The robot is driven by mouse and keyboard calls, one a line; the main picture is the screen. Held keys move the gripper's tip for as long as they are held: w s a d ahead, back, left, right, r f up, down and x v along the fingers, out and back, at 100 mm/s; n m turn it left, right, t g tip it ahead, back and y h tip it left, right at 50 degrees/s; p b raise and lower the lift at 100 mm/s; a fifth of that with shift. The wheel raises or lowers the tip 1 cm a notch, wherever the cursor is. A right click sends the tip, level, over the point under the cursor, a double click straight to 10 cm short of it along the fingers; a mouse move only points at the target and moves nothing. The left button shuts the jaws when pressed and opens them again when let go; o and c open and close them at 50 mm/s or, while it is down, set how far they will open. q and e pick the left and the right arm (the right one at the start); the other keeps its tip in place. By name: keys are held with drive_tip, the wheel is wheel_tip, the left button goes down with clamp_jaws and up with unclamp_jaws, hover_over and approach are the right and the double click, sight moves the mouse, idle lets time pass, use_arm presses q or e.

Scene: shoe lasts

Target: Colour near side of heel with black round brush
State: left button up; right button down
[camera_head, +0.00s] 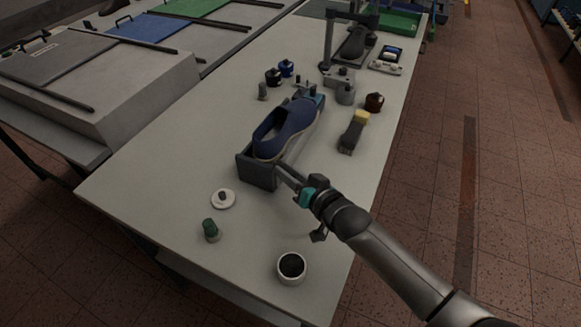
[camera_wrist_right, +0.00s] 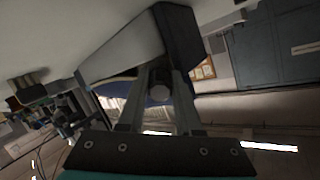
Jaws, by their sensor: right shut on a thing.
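A blue shoe (camera_head: 286,127) with a pale sole edge lies tilted on a dark grey holder (camera_head: 256,171) on the table. My right gripper (camera_head: 284,174) comes in from the lower right and is close to the holder's near right corner, below the shoe's near end. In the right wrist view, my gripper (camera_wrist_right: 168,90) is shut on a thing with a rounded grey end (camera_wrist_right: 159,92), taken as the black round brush. Its bristles are hidden, and I cannot tell whether it touches the shoe. The dark holder block (camera_wrist_right: 183,38) is just ahead there. My left gripper is not in view.
A yellow-and-dark brush (camera_head: 352,132) and a brown pot (camera_head: 374,102) are right of the shoe. The left table strip is mostly clear.

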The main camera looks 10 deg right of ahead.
drive_tip(key=s+d, duration=0.1)
drive_tip(key=s+d+p, duration=0.1)
drive_tip(key=d, duration=0.1)
drive_tip(key=shift+r, duration=0.15)
drive_tip(key=shift+s+d+p, duration=0.55)
drive_tip(key=shift+d, duration=0.35)
drive_tip(key=shift+s+d+p, duration=0.3)
drive_tip(key=shift+s+d, duration=0.15)
drive_tip(key=shift+d, duration=0.2)
drive_tip(key=shift+s+d+p, duration=0.25)
drive_tip(key=shift+s+d, duration=0.15)
drive_tip(key=shift+d, duration=0.25)
drive_tip(key=shift+w+a, duration=0.1)
